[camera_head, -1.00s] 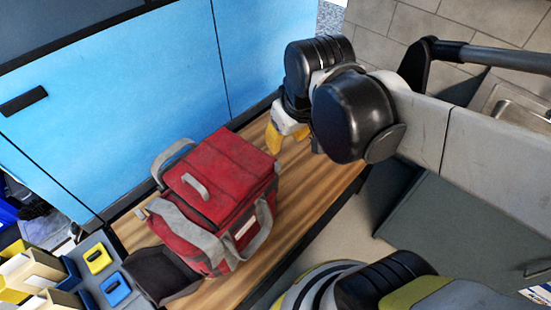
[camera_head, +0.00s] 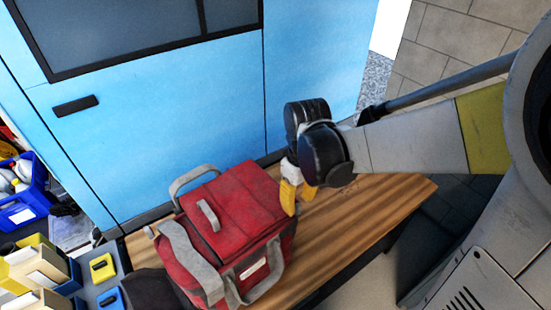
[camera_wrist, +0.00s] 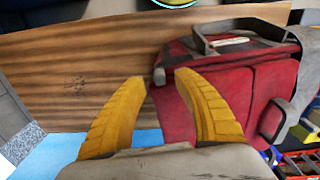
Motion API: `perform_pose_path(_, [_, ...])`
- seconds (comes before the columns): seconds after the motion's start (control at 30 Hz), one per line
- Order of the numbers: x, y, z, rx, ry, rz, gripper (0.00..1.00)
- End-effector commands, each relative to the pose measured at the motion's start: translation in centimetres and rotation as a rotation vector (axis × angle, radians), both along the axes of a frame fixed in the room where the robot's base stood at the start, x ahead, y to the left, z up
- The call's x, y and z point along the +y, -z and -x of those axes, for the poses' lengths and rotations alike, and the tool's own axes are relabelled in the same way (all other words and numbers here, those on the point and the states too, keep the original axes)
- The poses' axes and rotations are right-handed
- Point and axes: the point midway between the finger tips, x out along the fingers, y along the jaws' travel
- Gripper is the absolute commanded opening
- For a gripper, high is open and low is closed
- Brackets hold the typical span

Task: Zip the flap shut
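The red bag (camera_head: 235,210) with grey straps stands on the wooden bench; its top flap (camera_head: 240,195) lies down over the top, with a grey handle on it. In the head view, my gripper (camera_head: 298,203) is at the bag's back right corner, yellow fingers pointing down. In the wrist view, the fingers (camera_wrist: 162,78) are apart, and the red bag (camera_wrist: 250,90) lies to the right, partly behind the right finger. A small pale grey tab (camera_wrist: 159,77) at the bag's edge shows between the fingertips; I cannot tell whether they touch it. The zip itself is not clear.
The wooden bench (camera_head: 370,205) is clear to the right of the bag. A blue cabinet wall (camera_head: 160,120) stands close behind. At the left are a grey organiser with yellow and blue items (camera_head: 103,268) and a blue crate (camera_head: 25,205).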

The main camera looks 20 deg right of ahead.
Motion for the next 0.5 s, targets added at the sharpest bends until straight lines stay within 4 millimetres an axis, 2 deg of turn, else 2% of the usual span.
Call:
perform_pose_path(0.03, [0.00, 0.89, -0.02, 0.000, 0.000, 0.000, 0.37])
perform_pose_path(0.13, [-0.01, 1.56, 0.00, 0.000, 0.000, 0.000, 0.37])
perform_pose_path(0.47, [0.00, 1.75, 0.01, -0.001, 0.001, 0.000, 0.37])
perform_pose_path(0.5, [0.00, 1.75, 0.01, -0.001, 0.001, 0.000, 0.27])
